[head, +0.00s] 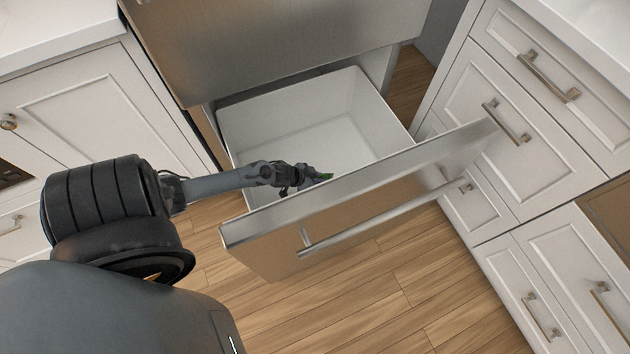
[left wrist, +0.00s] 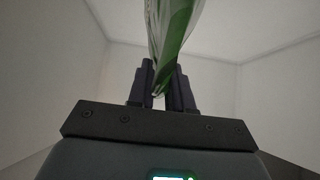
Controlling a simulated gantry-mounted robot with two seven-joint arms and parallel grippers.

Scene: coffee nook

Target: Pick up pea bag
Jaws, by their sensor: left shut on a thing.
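The pea bag (left wrist: 172,30) is green and white and shows in the left wrist view, pinched at its end between the fingers of my left gripper (left wrist: 160,88). In the head view my left gripper (head: 308,174) is over the open drawer, near its front panel. The rest of the bag is hidden by the gripper or too small to make out. My right gripper is not in view.
The pulled-out white drawer (head: 345,95) has a steel front panel (head: 380,185) with a long bar handle (head: 375,222). The visible drawer floor looks empty. White cabinets (head: 545,140) stand at the right and left (head: 85,115). Wood floor (head: 400,290) lies in front.

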